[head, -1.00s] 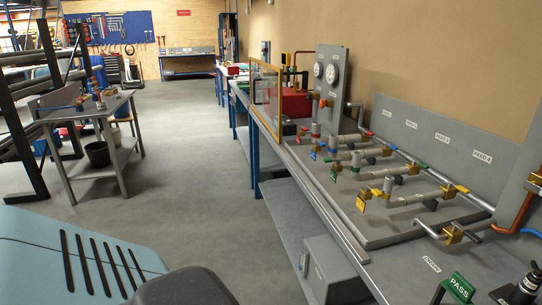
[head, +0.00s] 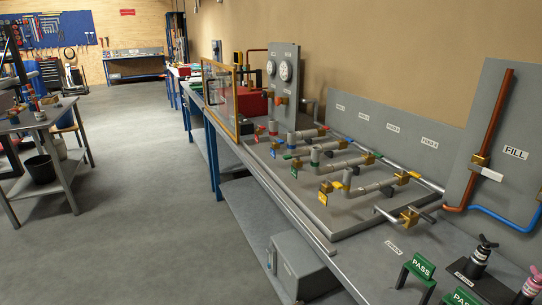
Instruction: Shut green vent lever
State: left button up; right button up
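Several pipe branches run across a raised grey panel (head: 335,228) on the bench at right. The third branch from the back has green parts at both ends. At its front end, a brass-coloured valve carries a small green piece (head: 294,172). At its wall end there is another green piece (head: 374,154). No readable label says which is the vent lever, and their exact angles are too small to tell. Neither of my grippers is in view.
Neighbouring branches carry red, blue and yellow pieces, the nearest a yellow tag (head: 323,197). An amber-framed clear screen (head: 221,97) and a gauge board (head: 285,75) stand beyond.

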aim_at(297, 156)
jog(key=z, duration=0.35)
jog(key=i+j+z, duration=0.1)
jog(key=z, duration=0.25)
jog(key=j+z, duration=0.15)
jog(key=z, duration=0.15)
jog(key=i+j+z, duration=0.1)
jog(key=j+z, duration=0.5)
jog(key=j, duration=0.25)
jog(key=j+z, duration=0.25)
jog(key=j, duration=1.6)
